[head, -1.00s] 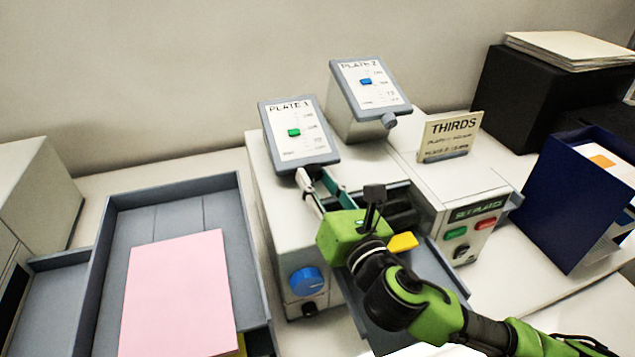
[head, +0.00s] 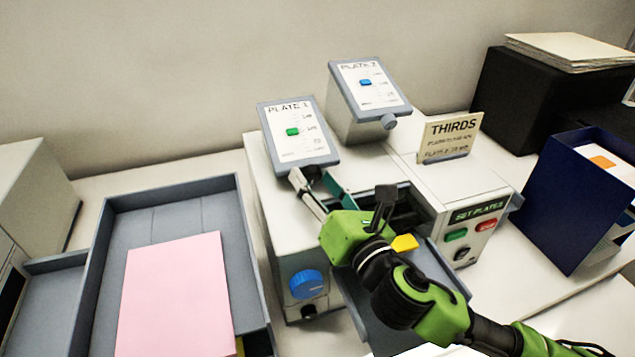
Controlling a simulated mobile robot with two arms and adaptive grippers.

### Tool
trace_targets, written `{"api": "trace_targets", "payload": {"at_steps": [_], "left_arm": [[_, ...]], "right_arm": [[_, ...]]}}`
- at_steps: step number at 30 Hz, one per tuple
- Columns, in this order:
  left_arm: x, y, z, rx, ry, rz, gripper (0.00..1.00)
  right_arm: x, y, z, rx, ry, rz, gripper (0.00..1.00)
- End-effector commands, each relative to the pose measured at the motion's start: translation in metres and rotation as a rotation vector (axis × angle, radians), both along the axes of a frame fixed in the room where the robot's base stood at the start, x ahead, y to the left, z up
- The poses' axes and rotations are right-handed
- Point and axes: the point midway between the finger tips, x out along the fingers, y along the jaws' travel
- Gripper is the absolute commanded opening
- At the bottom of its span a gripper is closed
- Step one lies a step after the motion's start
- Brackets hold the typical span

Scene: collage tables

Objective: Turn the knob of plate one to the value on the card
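The plate one panel (head: 305,150) is a tilted grey-framed display with a green marker (head: 292,132) partway up its scale. Its dark knob (head: 314,172) shows partly under the panel's lower edge. My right gripper (head: 313,178) is at this knob, with one finger on each side, spread apart; contact is not clear. The card (head: 450,137) stands on the white machine and reads "THIRDS" with smaller lines naming the plates; their values are too blurred to read. My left gripper is not in view.
The plate two panel (head: 368,87), with a blue marker and grey knob (head: 389,121), stands close behind. A blue dial (head: 306,284) and the green (head: 457,234) and red (head: 486,224) buttons are on the machine's front. A grey tray (head: 165,215) holds pink paper (head: 175,295).

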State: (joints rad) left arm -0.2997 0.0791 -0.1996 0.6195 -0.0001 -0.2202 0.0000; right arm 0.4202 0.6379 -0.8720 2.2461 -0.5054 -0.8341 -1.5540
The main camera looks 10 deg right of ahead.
Motion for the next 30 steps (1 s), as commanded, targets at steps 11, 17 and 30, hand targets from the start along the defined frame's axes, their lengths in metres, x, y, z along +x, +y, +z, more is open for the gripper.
{"api": "trace_targets", "payload": {"at_steps": [11,17,30], "left_arm": [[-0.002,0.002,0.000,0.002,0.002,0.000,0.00],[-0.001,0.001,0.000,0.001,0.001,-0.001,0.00],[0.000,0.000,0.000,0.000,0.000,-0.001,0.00]], "right_arm": [[-0.008,-0.003,-0.001,-0.001,0.002,0.001,0.44],[-0.039,-0.014,-0.003,-0.001,0.004,0.001,0.44],[-0.069,-0.024,-0.003,0.000,0.001,0.000,0.44]]}}
